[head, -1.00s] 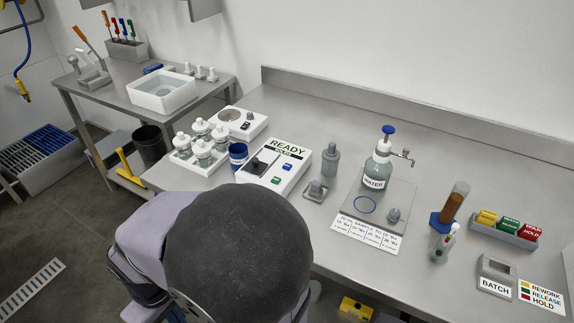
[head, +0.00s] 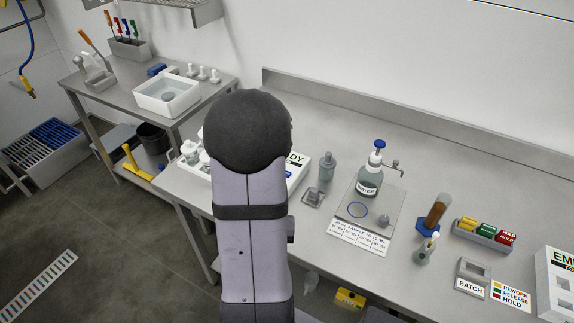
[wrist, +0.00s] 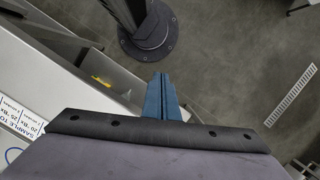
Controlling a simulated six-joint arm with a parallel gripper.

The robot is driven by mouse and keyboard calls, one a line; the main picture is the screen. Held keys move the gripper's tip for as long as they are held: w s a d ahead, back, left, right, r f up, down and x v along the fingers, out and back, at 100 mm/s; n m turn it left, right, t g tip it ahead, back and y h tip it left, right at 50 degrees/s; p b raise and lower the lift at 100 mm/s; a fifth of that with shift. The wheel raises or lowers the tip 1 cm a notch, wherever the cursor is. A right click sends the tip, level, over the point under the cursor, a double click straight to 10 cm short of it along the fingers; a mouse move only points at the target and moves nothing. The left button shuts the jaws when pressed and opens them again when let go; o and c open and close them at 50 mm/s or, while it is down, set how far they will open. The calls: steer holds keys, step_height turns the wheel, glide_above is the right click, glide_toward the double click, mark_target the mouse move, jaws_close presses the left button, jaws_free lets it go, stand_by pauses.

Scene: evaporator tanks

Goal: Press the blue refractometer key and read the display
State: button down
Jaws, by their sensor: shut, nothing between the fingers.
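The white refractometer (head: 298,172) stands on the bench and is mostly hidden behind my arm in the head view. Only its right edge and the end letters "DY" of its display show. My gripper is hidden in the head view. In the wrist view its blue fingers (wrist: 163,97) are together and empty, over the floor and the bench's front edge, away from the refractometer.
A grey bottle (head: 327,166) and a small metal block (head: 313,197) stand right of the refractometer. Further right are a water bottle (head: 368,182), a printed card (head: 358,237) and a sample tube (head: 436,212). White jars (head: 190,152) stand at left, partly covered by my arm.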

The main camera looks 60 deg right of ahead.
steer(key=s+d+m+t+p, duration=0.1)
steer(key=d, duration=0.2)
steer(key=s+d+r+m+t+p, duration=0.1)
steer(key=d+m, duration=0.1)
steer(key=d, duration=0.2)
steer(key=s+d+m+p, duration=0.1)
steer(key=d+m, duration=0.1)
steer(key=d, duration=0.2)
steer(key=shift+r+t+p, duration=0.3)
steer(key=shift+r+t, duration=0.1)
steer(key=shift+m+t+h, duration=0.3)
steer(key=shift+m+t, duration=0.3)
steer(key=shift+t, duration=0.2)
steer(key=d, duration=0.4)
steer(key=d+p, duration=0.1)
steer(key=d, duration=0.1)
steer(key=shift+d+r, duration=0.25)
steer(key=shift+r, duration=0.15)
steer(key=w+d+r+n+t+h, duration=0.1)
steer(key=w+d+r+n+t, duration=0.5)
steer(key=w+d+r+n, duration=0.4)
step_height(320, 180, up, 3)
steer(key=shift+w+d+f+n, duration=0.1)
steer(key=shift+w+d+n, duration=0.3)
steer(key=shift+w+d, duration=0.15)
steer(key=shift+f, duration=0.15)
